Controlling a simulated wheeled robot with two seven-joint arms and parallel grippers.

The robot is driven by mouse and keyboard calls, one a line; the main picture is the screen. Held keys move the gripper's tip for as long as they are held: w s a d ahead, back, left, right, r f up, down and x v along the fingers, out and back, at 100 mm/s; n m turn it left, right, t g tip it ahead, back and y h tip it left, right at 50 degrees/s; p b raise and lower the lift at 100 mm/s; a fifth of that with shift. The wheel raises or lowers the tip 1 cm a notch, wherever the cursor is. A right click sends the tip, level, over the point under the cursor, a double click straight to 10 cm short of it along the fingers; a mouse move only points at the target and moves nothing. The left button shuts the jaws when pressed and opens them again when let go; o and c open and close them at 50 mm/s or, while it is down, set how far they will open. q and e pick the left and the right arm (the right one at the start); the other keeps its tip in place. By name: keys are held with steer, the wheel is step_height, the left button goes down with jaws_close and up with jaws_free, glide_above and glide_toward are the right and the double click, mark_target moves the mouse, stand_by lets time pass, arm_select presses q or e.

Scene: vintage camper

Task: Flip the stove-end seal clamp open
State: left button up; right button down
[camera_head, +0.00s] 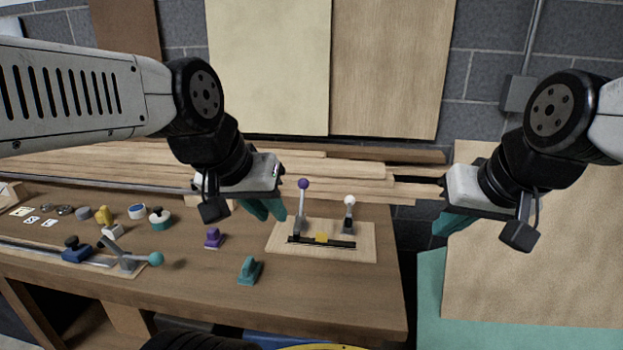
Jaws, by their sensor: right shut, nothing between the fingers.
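A light wooden board (360,253) on the workbench carries two upright lever clamps. One lever has a purple knob (303,184) and the other a white knob (349,200). A black strip (340,244) with a yellow piece (321,238) lies along the board's front. I cannot tell which clamp is the stove-end one. My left gripper (265,208), with teal fingers, hangs just left of the purple-knobbed lever, apart from it; its finger gap is unclear. My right gripper (452,222) is shut and empty, right of the board beyond the bench's right edge.
Stacked planks (340,170) lie behind. The bench's front right is clear.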

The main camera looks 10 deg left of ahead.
arm_select(q)
steer(key=shift+w+r+n, duration=0.15)
steer(key=shift+w+n, duration=0.15)
jaws_close()
steer(key=w+d+f+n+g+y, duration=0.1)
steer(key=w+n+g+y, duration=0.1)
steer(key=w+n, duration=1.7)
steer(key=shift+w+d+n+g+y, duration=0.3)
steer(key=shift+w+g+y, duration=0.15)
steer(key=shift+w, duration=2.45)
steer(key=shift+f, duration=0.1)
glide_above(303, 194)
steer(key=s, duration=0.2)
steer(key=f, duration=1)
steer(key=shift+w+d+f, duration=0.2)
